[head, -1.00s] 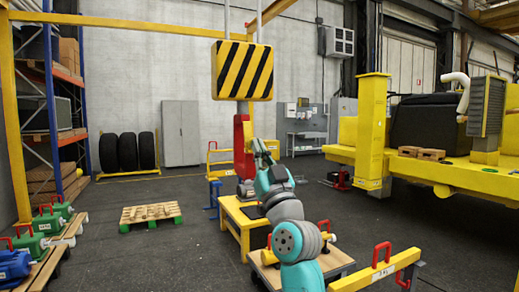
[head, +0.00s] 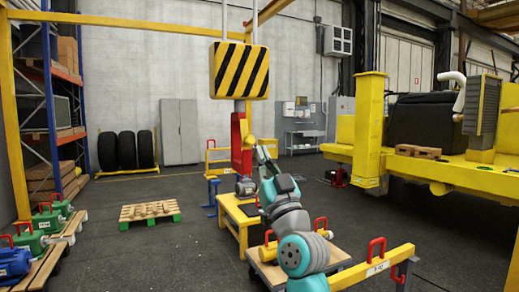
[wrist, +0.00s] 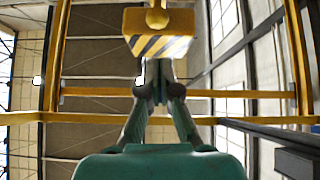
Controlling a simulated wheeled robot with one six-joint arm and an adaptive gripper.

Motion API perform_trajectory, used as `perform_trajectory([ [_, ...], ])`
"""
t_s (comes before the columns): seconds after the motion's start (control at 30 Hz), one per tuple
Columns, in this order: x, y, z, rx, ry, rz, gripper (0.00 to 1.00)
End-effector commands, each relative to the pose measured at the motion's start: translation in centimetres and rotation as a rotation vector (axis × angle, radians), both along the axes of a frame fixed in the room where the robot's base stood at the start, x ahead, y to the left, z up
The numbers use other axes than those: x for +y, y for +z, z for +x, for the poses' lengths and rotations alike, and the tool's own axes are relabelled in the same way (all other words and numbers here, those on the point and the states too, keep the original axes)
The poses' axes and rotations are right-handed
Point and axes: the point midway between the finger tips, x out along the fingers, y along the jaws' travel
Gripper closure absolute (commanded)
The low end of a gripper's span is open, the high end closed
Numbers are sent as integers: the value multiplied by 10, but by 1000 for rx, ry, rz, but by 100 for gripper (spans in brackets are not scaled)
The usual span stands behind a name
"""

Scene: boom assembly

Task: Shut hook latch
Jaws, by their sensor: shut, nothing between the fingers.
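The red hook (head: 240,150) hangs upright under the black-and-yellow striped hook block (head: 240,72) in the head view. A yellow piece (head: 270,144), which looks like the latch, shows at the hook's right side, partly behind my gripper. My gripper (head: 262,152) is just right of the hook, at the height of its middle. In the wrist view the striped block (wrist: 158,46) is above and beyond my fingers (wrist: 158,82), which are shut and empty. Whether the fingers touch the yellow piece cannot be told.
A yellow workbench (head: 238,214) stands below the hook. A wooden cart (head: 318,262) and a yellow bar with a red handle (head: 374,268) are nearer. A pallet (head: 150,212) lies to the left, with open floor around it. A yellow machine (head: 440,175) stands at right.

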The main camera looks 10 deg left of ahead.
Motion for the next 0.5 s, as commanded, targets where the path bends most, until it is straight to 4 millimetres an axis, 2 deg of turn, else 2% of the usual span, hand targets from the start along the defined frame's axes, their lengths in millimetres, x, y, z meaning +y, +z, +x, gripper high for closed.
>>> perform_trajectory([
  [0.3,-14,-43,-22,-2,0,3,100],
  [0.5,-19,-57,-29,-5,-1,2,100],
])
